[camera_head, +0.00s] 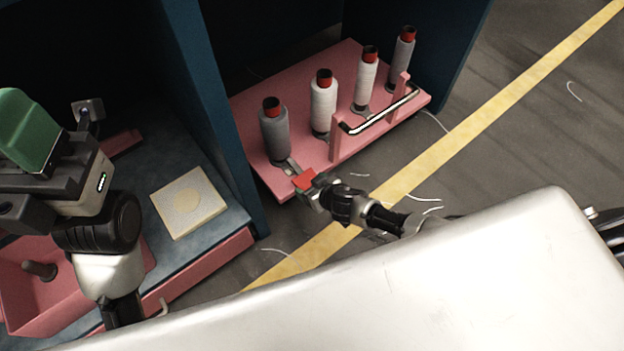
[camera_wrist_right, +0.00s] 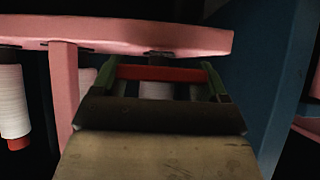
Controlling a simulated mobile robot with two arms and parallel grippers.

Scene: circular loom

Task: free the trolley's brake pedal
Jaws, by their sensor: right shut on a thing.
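The trolley (camera_head: 352,62) is a low pink platform standing partly inside the dark blue frame. Its red brake pedal (camera_head: 304,179) sticks out at the front left corner. My right gripper (camera_head: 307,184) is shut on the red pedal. In the right wrist view the red pedal (camera_wrist_right: 158,73) shows as a bar between the two green fingertips, below the pink platform edge (camera_wrist_right: 130,33). The pedal's angle is hard to judge. My left gripper (camera_head: 55,165) is at the far left above the blue surface, away from the trolley; its fingertips are not clear.
Several thread bobbins (camera_head: 323,102) with red tops stand on the trolley. A metal handle bar (camera_head: 380,111) runs along its front. A blue post (camera_head: 228,150) stands close left of my right gripper. A pale square pad (camera_head: 188,203) lies on the blue surface. The floor right of the yellow line (camera_head: 490,105) is mostly clear.

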